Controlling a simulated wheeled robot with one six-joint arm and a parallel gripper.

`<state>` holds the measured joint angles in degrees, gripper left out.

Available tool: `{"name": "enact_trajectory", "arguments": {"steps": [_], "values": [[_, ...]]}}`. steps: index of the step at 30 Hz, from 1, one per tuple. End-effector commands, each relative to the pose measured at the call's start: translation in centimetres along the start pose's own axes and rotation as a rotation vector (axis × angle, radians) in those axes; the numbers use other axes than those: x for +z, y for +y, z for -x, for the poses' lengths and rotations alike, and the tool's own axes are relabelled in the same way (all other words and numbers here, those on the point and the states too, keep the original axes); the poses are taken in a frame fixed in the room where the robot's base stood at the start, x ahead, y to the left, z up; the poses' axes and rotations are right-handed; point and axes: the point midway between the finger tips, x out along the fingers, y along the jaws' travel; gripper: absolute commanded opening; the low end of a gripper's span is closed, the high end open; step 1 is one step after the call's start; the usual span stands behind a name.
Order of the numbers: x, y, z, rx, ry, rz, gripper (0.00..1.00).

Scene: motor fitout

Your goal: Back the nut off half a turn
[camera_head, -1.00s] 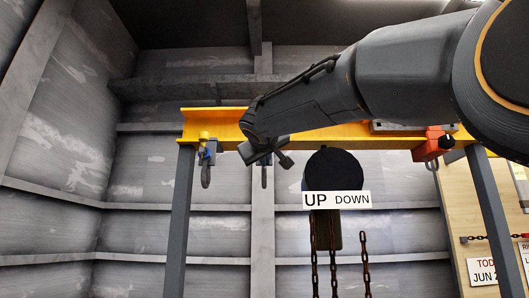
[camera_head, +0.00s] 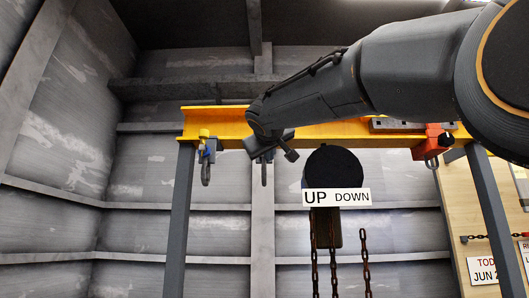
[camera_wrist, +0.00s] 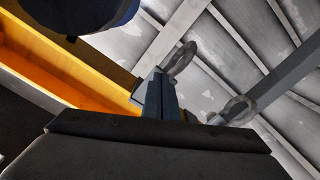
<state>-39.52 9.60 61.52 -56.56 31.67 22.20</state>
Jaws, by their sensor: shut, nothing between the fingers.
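I cannot make out the nut clearly in either view. My gripper (camera_head: 290,154) is shut and empty, just below the yellow beam (camera_head: 340,134), in front of the middle clamp. That clamp is mostly hidden behind my wrist; its hanging shackle (camera_head: 264,174) shows below. A blue clamp (camera_head: 208,151) with a yellow part on top hangs at the beam's left end. A red clamp (camera_head: 432,142) hangs at the right. In the wrist view two grey shackles (camera_wrist: 181,61) (camera_wrist: 236,108) show beyond the blue-grey upright pieces at the centre.
A dark round hoist (camera_head: 333,168) with an UP/DOWN sign (camera_head: 336,198) hangs under the beam, right of my gripper, with rusty chains (camera_head: 366,262) below. Grey posts (camera_head: 178,220) hold the beam.

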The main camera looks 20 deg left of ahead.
Motion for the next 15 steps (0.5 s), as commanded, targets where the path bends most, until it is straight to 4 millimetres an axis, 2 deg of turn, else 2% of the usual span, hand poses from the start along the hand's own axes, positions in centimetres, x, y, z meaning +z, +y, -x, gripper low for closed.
{"name": "enact_trajectory", "arguments": {"steps": [15], "values": [[-0.25, 1.13, 0.00, 0.000, 0.000, 0.000, 0.00]]}}
